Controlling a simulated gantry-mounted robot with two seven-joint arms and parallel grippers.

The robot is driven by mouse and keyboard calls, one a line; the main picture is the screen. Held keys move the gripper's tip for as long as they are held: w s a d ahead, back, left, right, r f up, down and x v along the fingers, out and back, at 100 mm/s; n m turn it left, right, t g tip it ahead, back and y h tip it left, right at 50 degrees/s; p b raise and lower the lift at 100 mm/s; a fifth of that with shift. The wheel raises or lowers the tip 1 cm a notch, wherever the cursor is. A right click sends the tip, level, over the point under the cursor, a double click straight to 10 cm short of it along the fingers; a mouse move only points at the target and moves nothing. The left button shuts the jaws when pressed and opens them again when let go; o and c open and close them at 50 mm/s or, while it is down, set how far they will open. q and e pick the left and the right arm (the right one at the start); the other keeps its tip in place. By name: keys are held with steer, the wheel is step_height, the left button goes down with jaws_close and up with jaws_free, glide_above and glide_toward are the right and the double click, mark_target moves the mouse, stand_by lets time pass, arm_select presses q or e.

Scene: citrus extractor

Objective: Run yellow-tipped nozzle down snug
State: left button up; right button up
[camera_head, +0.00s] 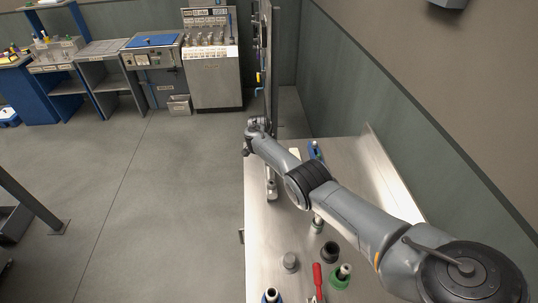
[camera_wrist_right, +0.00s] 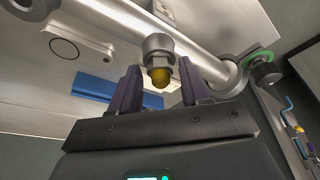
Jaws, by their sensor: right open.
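The yellow-tipped nozzle (camera_wrist_right: 158,46) is a grey metal fitting with a hex section and a yellow end (camera_wrist_right: 160,77). It hangs from a pale horizontal pipe (camera_wrist_right: 115,17) in the right wrist view. My right gripper (camera_wrist_right: 159,68) is open, with one dark finger on each side of the nozzle. Gaps show between the fingers and the nozzle, so they look apart from it. In the head view my right arm reaches from the lower right to the upright panel (camera_head: 268,60); its fingers and the nozzle cannot be made out there. My left gripper is not in view.
A metal bench (camera_head: 262,230) stands under my right arm. It holds a red-handled tool (camera_head: 318,276), a green-collared fitting (camera_head: 342,273), a dark fitting (camera_head: 329,252) and a grey cap (camera_head: 290,261). Open floor (camera_head: 150,215) lies left. A green-ringed pipe fitting (camera_wrist_right: 258,60) is right of the nozzle.

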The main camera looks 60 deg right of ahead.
steer(key=n+t, duration=0.1)
steer(key=n, duration=0.2)
steer(key=shift+s, duration=0.1)
steer(key=shift+n, duration=0.8)
